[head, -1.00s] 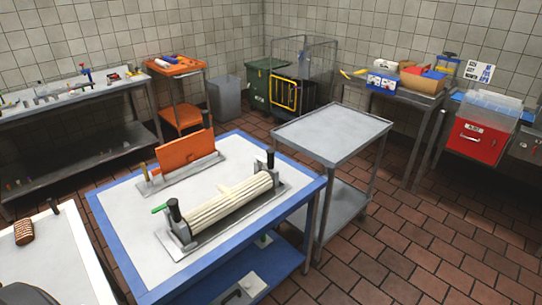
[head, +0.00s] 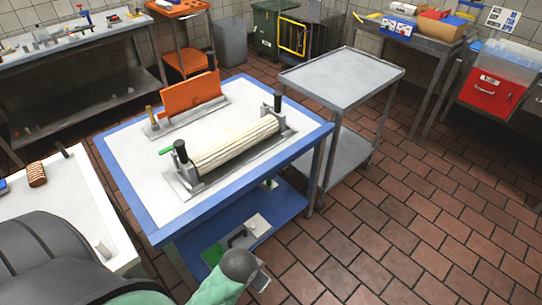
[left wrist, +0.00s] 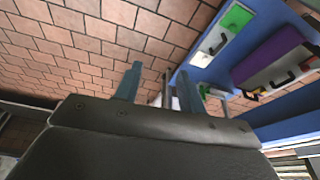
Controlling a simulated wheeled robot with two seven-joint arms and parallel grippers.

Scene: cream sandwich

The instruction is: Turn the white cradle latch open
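A pale plate with a black handle (head: 243,232) lies on the lower shelf of the blue-edged table. On the tabletop, a cream ribbed roll (head: 238,146) lies on a grey base between black posts, with a green lever (head: 166,151) at its left end. I cannot tell which part is the white cradle latch. My left gripper (head: 262,279) is low in front of the table, apart from these things. In the left wrist view its fingers (left wrist: 160,82) are spread, with no held object clearly visible. My right gripper is out of view.
The blue shelf (head: 285,212) and tabletop edge are close to my left arm. In the left wrist view, a white-and-green plate (left wrist: 222,35) and a purple block (left wrist: 268,54) sit on blue. A grey cart (head: 342,76) stands right of the table; tiled floor is clear in front.

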